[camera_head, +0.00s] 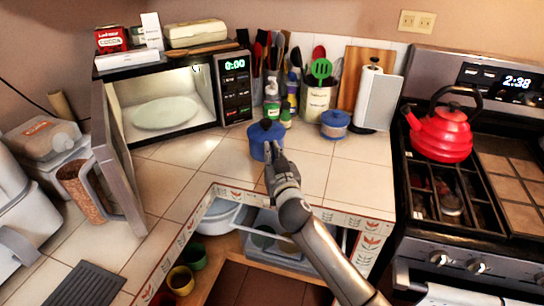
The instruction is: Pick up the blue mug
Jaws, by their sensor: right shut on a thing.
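The blue mug (257,143) is at the middle of the head view, over the tiled counter in front of the utensils. My right arm reaches up from the lower right. My right gripper (268,158) is shut on the near side of the mug and hides part of it. The mug looks about upright. I cannot tell whether its base touches the counter. My left gripper is not in view.
An open microwave (228,90) with a plate (165,113) inside stands at left, its door (118,160) swung out. A blue lidded pot (335,124), a paper towel roll (372,97) and a utensil holder (317,103) stand behind. A red kettle (441,133) sits on the stove.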

